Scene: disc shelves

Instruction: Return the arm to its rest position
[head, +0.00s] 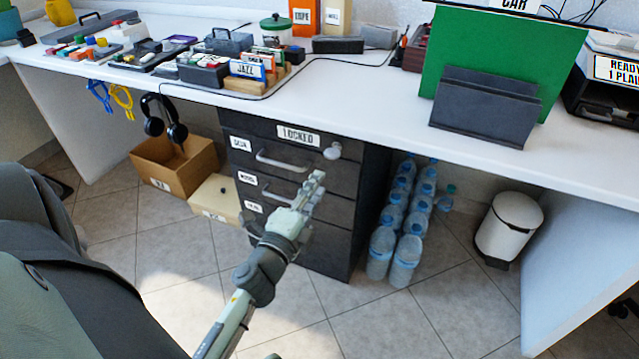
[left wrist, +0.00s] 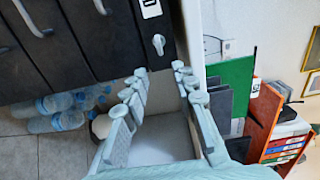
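My left gripper (head: 314,192) is in front of the dark drawer cabinet (head: 335,222), below the white desk top. In the left wrist view my left gripper (left wrist: 160,80) is open, with its two fingers well apart and nothing between them. My left arm reaches up to it from the bottom of the head view. The cabinet has a "LOCKED" label and a round lock knob (head: 332,151) on its top drawer; the knob also shows beyond the fingers in the left wrist view (left wrist: 158,44). My right gripper is in neither view.
The white desk (head: 380,99) runs above, holding discs, boxes and a green board (head: 492,50). Water bottles (head: 406,260) and a white bin (head: 508,228) stand right of the cabinet. A cardboard box (head: 190,165) stands left. Open tiled floor lies in front.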

